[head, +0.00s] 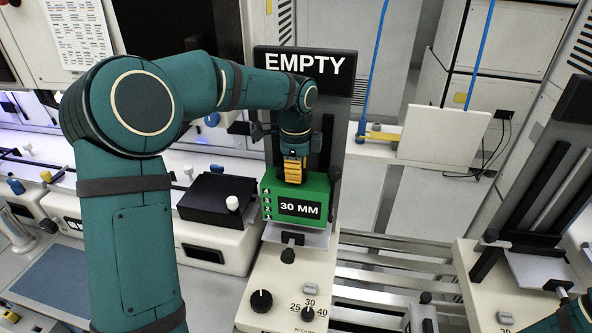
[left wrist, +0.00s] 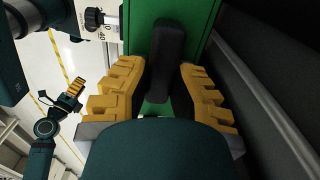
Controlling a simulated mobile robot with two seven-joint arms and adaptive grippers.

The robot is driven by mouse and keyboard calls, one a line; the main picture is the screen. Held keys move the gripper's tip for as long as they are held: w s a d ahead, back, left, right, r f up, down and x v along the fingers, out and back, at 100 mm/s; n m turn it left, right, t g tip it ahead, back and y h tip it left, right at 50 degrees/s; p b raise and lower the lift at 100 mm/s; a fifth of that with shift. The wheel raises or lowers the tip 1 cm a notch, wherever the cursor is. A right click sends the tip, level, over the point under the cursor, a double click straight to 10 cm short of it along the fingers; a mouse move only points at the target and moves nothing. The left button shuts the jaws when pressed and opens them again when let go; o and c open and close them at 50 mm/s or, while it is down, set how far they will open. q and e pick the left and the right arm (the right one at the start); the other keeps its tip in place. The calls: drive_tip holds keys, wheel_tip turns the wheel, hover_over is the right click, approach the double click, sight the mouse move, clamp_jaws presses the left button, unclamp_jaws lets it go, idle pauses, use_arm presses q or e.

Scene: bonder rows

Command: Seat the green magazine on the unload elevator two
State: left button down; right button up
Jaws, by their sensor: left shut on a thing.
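The green magazine (head: 275,198) is upright, with a black label reading "30 MM" on its front. It is at the elevator whose black sign (head: 305,68) reads "EMPTY", over a light plate (head: 310,236). I cannot tell whether its underside touches the plate. My left gripper (head: 293,172) is above it, shut on its black top handle. In the left wrist view the yellow fingers (left wrist: 159,95) flank the handle (left wrist: 167,60), with the green body (left wrist: 215,12) behind. My right gripper (left wrist: 70,95) shows small at the left of that view; its opening is unclear.
The elevator's front panel (head: 262,272) has knobs and a pitch dial (head: 308,313) marked 25, 30 and 40. A second elevator (head: 545,268) stands at right with a bare plate. A black block (head: 216,197) sits to the left. Metal rails (head: 395,265) run between the elevators.

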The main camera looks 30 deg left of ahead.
idle(0.7)
use_arm(q)
drive_tip(key=shift+f+b, duration=0.65)
drive_tip(key=shift+f, duration=0.65)
drive_tip(key=shift+f+b, duration=0.45)
drive_tip(key=shift+f, duration=0.35)
drive_tip(key=c, duration=0.9)
unclamp_jaws()
drive_tip(key=shift+c, duration=0.2)
drive_tip(key=shift+r, duration=0.15)
